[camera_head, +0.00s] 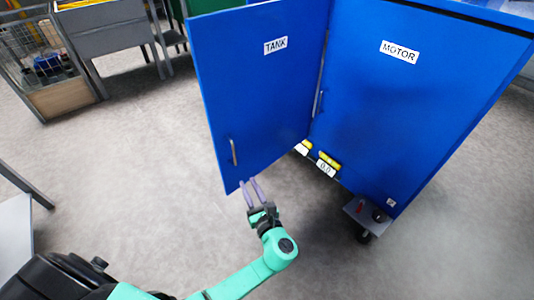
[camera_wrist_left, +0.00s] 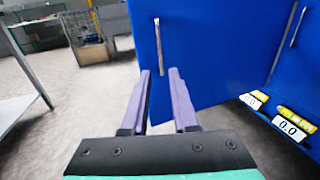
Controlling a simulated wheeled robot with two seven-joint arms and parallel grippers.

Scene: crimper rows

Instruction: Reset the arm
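My left gripper (camera_head: 251,190) is at the lower edge of the blue TANK door (camera_head: 255,95) in the head view. In the left wrist view the same gripper (camera_wrist_left: 161,78) shows two purple fingers with a gap between them and nothing held. The TANK door stands swung out from the blue cabinet (camera_head: 400,120), and its metal handle (camera_head: 233,152) is above the fingers. The handle also shows in the left wrist view (camera_wrist_left: 159,42). Whether the fingers touch the door is unclear. My right gripper is not in view.
The closed MOTOR door (camera_head: 399,52) is at the right. A small grey ledge with a black knob (camera_head: 379,215) juts out low. Displays reading 0.0 (camera_head: 325,168) show below the doors. A mesh cage (camera_head: 45,60) stands at the left. The floor between is clear.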

